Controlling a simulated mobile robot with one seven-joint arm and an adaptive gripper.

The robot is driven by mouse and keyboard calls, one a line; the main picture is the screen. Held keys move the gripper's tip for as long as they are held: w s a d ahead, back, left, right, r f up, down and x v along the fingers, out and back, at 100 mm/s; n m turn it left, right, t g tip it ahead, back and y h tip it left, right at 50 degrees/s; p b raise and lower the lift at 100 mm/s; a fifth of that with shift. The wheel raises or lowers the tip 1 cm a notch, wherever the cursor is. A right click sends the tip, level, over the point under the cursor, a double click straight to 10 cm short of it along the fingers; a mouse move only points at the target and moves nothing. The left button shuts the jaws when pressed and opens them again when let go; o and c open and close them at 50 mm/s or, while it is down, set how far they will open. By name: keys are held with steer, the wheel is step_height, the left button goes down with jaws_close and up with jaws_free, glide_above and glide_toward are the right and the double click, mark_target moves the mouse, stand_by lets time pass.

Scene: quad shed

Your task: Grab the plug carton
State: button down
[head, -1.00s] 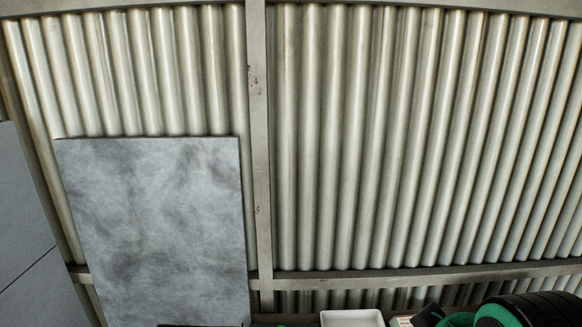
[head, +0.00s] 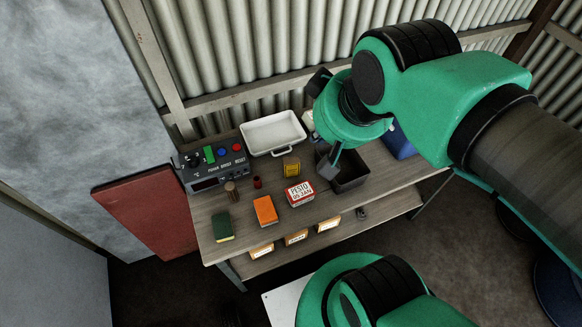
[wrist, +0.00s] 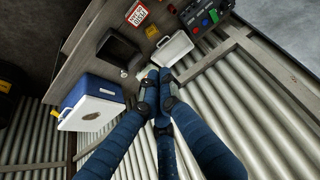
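I cannot tell for sure which box is the plug carton, as most labels are too small to read. On the bench top stand an orange box (head: 265,210), a small yellow box (head: 291,167) and a white and red box marked PESTO 05 JAN (head: 299,194). Several orange cartons with pale labels (head: 296,237) sit on the lower shelf. A pale object (head: 308,121) is partly hidden behind my gripper. My gripper (head: 334,165) hangs over the dark tray's left side, holding nothing I can see. In the wrist view its blue fingers (wrist: 158,77) come close together, but their opening is unclear.
A white tray (head: 273,150), dark tray (head: 352,184) and control box (head: 213,172) occupy the bench (head: 335,204). A green sponge (head: 222,236) and two small cylinders stand left. A blue and white cooler (wrist: 88,104) is right of the dark tray. A corrugated wall is behind.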

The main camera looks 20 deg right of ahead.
steer(key=c, duration=0.8)
jaws_free()
steer(key=shift+w, duration=0.1)
steer(key=w+a+f+y+p, duration=0.1)
steer(key=w+a+f+p, duration=0.1)
steer(key=w+f, duration=1.2)
steer(key=w+d+f+m+h+p, duration=0.1)
steer(key=w+d+f, duration=0.1)
steer(key=f, duration=0.8)
steer(key=w+d+f+m+g+h+p, duration=0.1)
steer(key=w+d+f, duration=0.1)
steer(key=f, duration=0.8)
steer(key=shift+w+d+f+m+p, duration=0.2)
steer(key=shift+w+d+m+p, duration=0.1)
steer(key=shift+w+d+p, duration=0.15)
